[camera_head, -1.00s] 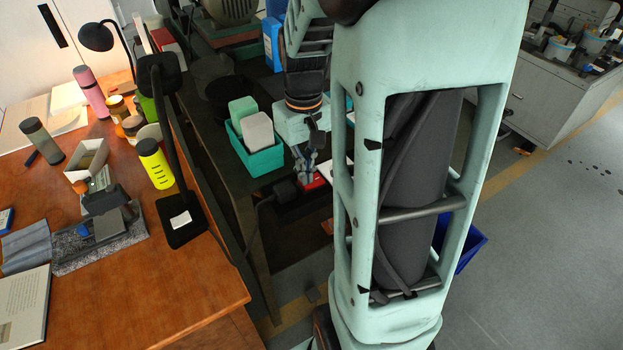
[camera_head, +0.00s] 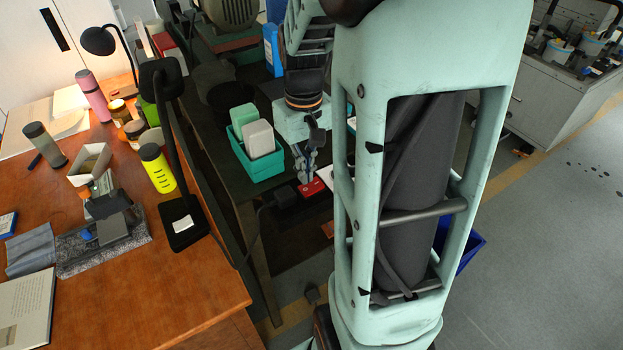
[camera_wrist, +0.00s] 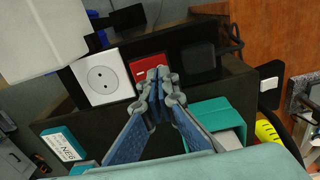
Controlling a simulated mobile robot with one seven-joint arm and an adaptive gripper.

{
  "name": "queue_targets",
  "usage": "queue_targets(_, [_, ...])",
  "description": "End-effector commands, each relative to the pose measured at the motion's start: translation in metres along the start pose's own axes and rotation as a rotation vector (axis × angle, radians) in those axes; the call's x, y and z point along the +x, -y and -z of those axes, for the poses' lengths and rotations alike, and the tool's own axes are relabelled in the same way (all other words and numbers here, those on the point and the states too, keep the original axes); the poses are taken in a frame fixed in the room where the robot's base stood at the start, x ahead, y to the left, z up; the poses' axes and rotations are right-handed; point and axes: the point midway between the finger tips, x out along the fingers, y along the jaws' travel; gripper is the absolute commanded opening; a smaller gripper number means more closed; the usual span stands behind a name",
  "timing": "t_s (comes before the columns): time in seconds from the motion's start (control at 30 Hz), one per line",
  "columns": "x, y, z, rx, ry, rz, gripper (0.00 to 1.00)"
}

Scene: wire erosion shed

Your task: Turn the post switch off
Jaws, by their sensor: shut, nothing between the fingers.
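A dark block carries a red switch part (camera_wrist: 147,68), a white round socket plate (camera_wrist: 103,77) and a black plug (camera_wrist: 189,62) in the wrist view. I take the red part as the post switch; its on or off position cannot be told. The red part also shows in the head view (camera_head: 312,187), beside the dark bench. My gripper (camera_wrist: 158,75) is shut and empty. Its fingertips overlap the red part's right lower side in the wrist view; whether they touch it cannot be told. In the head view my gripper (camera_head: 305,179) is just above the red part.
A teal bin (camera_head: 263,165) with pale blocks stands on the dark bench close to my gripper. A white block (camera_wrist: 40,35) fills the wrist view's upper left. A black cable runs by the plug. A wooden desk (camera_head: 125,285) lies left.

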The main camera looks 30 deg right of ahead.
Motion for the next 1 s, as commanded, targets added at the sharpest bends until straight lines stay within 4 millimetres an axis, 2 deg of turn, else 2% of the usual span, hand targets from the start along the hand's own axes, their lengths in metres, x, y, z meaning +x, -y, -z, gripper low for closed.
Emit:
queue_targets(0.03, [-0.008, 0.0, 0.0, 0.0, -0.001, 0.0, 0.0])
queue_targets(0.47, [-0.041, 0.0, 0.0, 0.0, 0.0, 0.0, 0.0])
queue_targets(1.0, [-0.041, 0.0, 0.0, 0.0, 0.0, 0.0, 0.0])
